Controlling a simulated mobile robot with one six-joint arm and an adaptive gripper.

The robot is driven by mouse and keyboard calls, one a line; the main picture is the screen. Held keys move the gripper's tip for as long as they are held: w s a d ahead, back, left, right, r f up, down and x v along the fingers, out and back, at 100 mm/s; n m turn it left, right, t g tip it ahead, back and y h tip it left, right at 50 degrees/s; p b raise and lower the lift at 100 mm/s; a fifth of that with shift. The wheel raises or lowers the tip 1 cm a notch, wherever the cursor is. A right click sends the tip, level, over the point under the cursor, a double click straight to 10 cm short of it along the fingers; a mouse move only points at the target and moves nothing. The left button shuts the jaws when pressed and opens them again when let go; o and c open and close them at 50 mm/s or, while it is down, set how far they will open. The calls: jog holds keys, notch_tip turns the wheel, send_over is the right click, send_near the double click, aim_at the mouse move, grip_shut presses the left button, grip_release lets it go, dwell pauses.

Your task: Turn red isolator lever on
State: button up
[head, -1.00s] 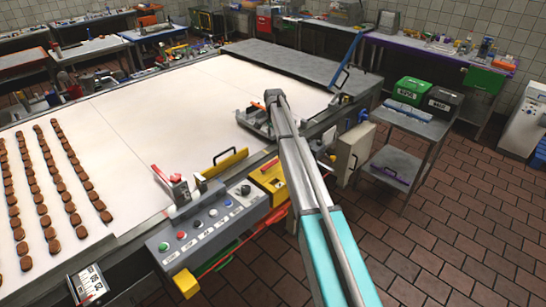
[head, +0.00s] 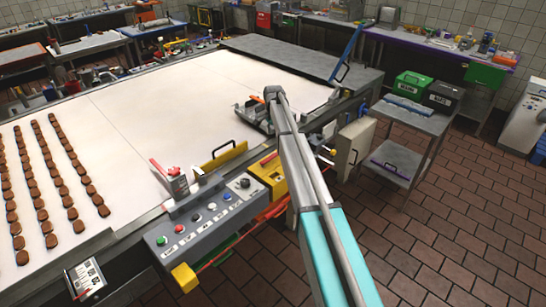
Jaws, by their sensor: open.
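A yellow box with a small red part on top (head: 268,160) sits at the conveyor's near edge, just left of my arm. It may carry the isolator lever, but this is too small to tell. Another red upright piece (head: 160,170) stands on a grey bracket behind the left end of the grey control panel (head: 205,222). My teal and grey arm rises from the bottom right, its dark far end over the belt, beyond the yellow box.
The white conveyor (head: 150,110) carries rows of brown biscuits (head: 70,200) at left. A yellow plate with a black handle (head: 222,160) stands at its edge. A metal trolley (head: 405,160) stands right; brick floor is open.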

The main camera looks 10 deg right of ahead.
aim_at(273, 155)
jog(key=shift+f+b, duration=5.4)
jog(key=shift+f, duration=0.35)
grip_shut()
